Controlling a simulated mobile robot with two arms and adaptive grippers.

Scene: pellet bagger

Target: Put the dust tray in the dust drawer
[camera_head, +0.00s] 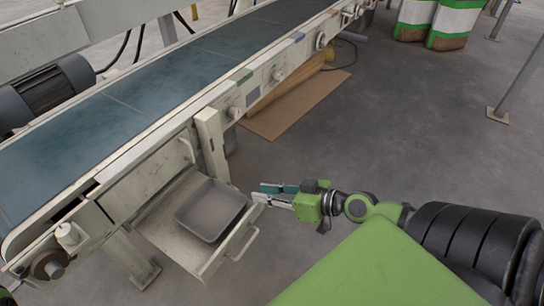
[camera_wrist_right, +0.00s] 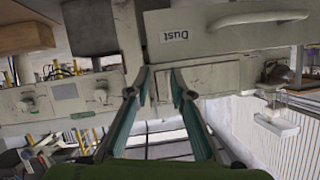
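The grey dust tray (camera_head: 211,209) lies in the pulled-out dust drawer (camera_head: 164,237) under the conveyor, flat as far as I can tell. The drawer's front has a pale handle (camera_head: 228,256). My right gripper (camera_head: 261,192) is just right of the drawer's front corner, apart from the tray, its fingers separated and empty. The right wrist view shows its two teal-lined fingers (camera_wrist_right: 161,84) with a gap and nothing held. There the drawer front (camera_wrist_right: 222,38) carries an upside-down "Dust" label.
The blue conveyor belt (camera_head: 150,85) and its pale frame run above and behind the drawer. A frame leg (camera_head: 212,145) stands behind the tray. A flat cardboard sheet (camera_head: 294,107) lies on the floor behind. Green-and-white bags (camera_head: 455,22) stand far right. Open floor lies between.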

